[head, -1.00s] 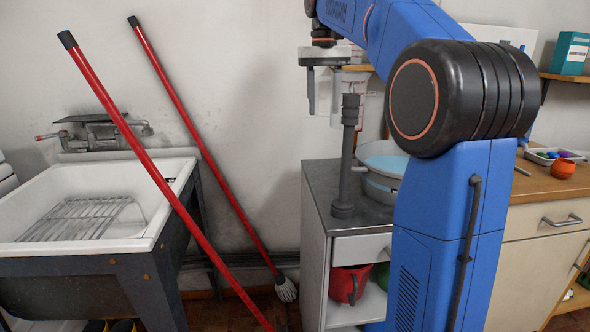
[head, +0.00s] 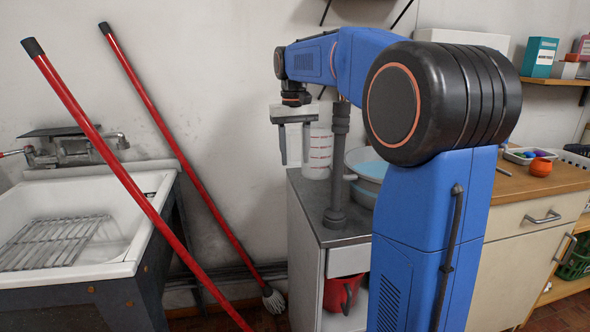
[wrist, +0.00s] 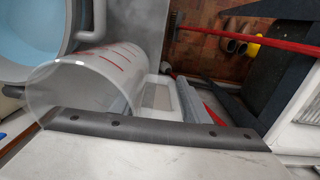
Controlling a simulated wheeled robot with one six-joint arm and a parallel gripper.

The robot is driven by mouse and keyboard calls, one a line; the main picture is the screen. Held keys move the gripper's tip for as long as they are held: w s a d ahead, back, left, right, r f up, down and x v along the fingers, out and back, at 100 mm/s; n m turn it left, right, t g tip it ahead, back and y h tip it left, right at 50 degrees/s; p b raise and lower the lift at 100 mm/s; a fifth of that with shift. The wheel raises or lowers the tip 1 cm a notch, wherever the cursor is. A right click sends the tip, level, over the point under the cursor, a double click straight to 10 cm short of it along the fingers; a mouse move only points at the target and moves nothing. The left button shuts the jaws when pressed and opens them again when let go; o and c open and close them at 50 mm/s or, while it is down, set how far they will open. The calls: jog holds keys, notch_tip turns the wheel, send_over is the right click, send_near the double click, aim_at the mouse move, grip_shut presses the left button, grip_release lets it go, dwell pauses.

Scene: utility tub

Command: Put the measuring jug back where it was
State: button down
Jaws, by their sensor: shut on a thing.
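The measuring jug (head: 319,152) is clear with red marks. It is upright over the back left of the grey counter (head: 309,207), left of the dark post. I cannot tell whether its base touches the counter. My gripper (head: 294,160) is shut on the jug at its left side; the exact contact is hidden. In the wrist view the jug (wrist: 98,82) lies across the left, with its open rim toward the left edge, beside my gripper (wrist: 172,98).
A dark upright post (head: 338,170) stands close to the jug. Right behind it is a round basin (head: 358,190) of blue water, partly hidden by my arm. Red-handled mops (head: 190,165) lean by the white sink (head: 120,235) on the left.

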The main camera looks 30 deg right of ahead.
aim_at(294, 131)
jog(key=shift+f, duration=2.35)
jog(key=shift+f, duration=0.1)
jog(key=c, duration=1)
grip_release()
notch_tip(294, 131, up, 12)
jog(key=shift+a+r, duration=0.1)
jog(key=shift+a, duration=0.05)
